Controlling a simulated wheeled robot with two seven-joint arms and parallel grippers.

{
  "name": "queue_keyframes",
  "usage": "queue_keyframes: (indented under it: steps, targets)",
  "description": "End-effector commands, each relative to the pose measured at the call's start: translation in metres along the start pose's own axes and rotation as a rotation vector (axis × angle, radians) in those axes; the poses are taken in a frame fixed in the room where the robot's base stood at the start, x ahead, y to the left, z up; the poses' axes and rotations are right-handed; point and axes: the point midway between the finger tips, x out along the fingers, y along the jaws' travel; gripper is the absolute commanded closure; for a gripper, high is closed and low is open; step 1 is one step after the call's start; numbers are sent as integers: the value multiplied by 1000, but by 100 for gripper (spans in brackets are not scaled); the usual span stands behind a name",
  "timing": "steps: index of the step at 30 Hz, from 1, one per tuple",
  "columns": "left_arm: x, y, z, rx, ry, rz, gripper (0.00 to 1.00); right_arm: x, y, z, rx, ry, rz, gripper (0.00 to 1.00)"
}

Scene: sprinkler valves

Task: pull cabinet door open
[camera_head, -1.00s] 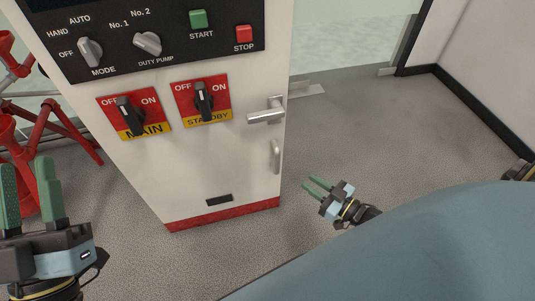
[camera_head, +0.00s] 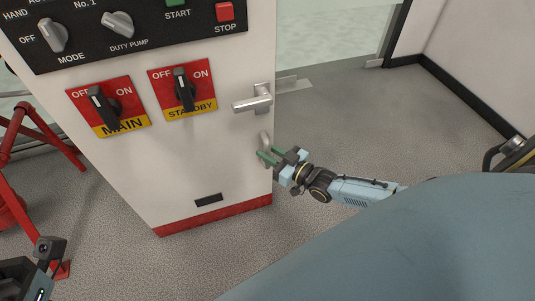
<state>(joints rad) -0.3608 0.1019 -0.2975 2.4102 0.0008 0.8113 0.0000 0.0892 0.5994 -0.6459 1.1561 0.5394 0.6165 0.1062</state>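The white cabinet (camera_head: 160,180) stands in front of me with its door shut. A silver lever handle (camera_head: 254,99) sits at the door's upper right edge. Below it is a small vertical pull handle (camera_head: 265,138).
The cabinet front carries a black control panel (camera_head: 80,40), a MAIN switch (camera_head: 103,107) and a STANDBY switch (camera_head: 184,90). Red pipework (camera_head: 25,135) stands at the left. The grey floor (camera_head: 350,120) right of the cabinet is clear up to the wall.

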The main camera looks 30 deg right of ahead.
Motion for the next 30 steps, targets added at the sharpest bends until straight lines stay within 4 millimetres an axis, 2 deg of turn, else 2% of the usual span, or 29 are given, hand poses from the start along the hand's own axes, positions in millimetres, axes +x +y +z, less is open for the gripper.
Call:
queue_keyframes:
  steps: [11, 15, 17, 26, 30]
  targets:
    - [-2, 0, -3, 0, 25, 1, 64, 5, 0, 0, 0, 0, 0, 76]
    - [-2, 0, -3, 0, 25, 1, 64, 4, 0, 0, 0, 0, 0, 94]
    - [-2, 0, -3, 0, 25, 1, 64, 4, 0, 0, 0, 0, 0, 100]
    - [0, 0, -3, -1, 21, 1, 64, 3, -1, 0, 1, 0, 2, 100]
    - [4, 0, 4, 1, -35, -1, 64, -1, -6, -1, 3, -1, 13, 100]
